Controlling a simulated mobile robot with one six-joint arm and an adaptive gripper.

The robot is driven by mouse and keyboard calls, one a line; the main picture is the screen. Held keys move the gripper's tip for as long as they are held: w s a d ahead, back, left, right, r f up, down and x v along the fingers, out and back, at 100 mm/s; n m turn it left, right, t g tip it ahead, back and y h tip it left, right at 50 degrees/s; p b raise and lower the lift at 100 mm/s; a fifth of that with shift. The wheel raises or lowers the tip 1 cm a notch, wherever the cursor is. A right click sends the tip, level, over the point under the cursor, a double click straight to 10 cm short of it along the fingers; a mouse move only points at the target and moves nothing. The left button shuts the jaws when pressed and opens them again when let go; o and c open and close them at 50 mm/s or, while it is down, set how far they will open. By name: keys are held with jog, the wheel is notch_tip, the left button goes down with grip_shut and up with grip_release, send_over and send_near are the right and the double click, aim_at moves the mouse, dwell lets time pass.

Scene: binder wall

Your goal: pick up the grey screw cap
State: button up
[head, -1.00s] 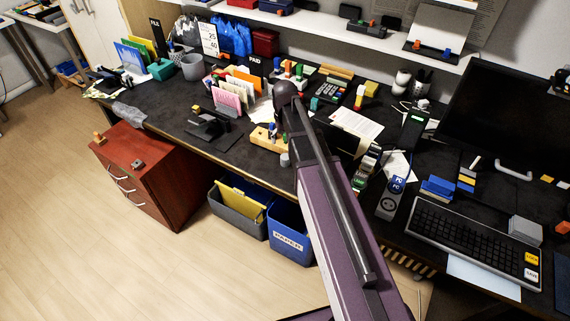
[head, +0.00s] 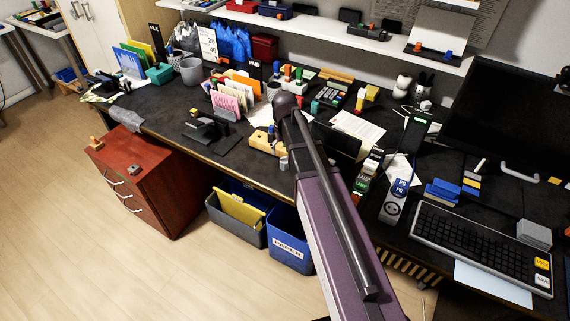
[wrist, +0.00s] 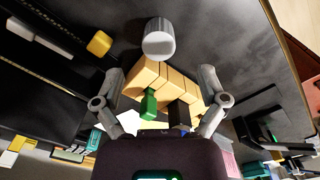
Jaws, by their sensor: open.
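The grey screw cap (wrist: 158,42) stands on the dark desk in the wrist view, a short pale grey cylinder at the top centre. It touches or nearly touches the end of a tan block holder (wrist: 165,82). In the head view the cap (head: 284,163) is small, near the desk's front edge, just left of my arm. My gripper (wrist: 162,76) is open and empty. Its two grey fingers spread either side of the holder, with the cap beyond the fingertips. In the head view my gripper is hidden behind my arm.
The tan holder carries a green piece (wrist: 149,103) and a dark piece. A yellow block (wrist: 99,43) lies left of the cap. A black stand (head: 211,132) and the pink-to-orange file rack (head: 233,97) are to the left. Bare desk lies around the cap's far side.

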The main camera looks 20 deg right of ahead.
aim_at(285, 160)
jog(key=shift+f, duration=0.15)
jog(key=shift+d+f+b, duration=0.1)
jog(key=shift+f+b, duration=2.4)
jog(key=shift+b, duration=0.05)
jog(key=c, duration=0.8)
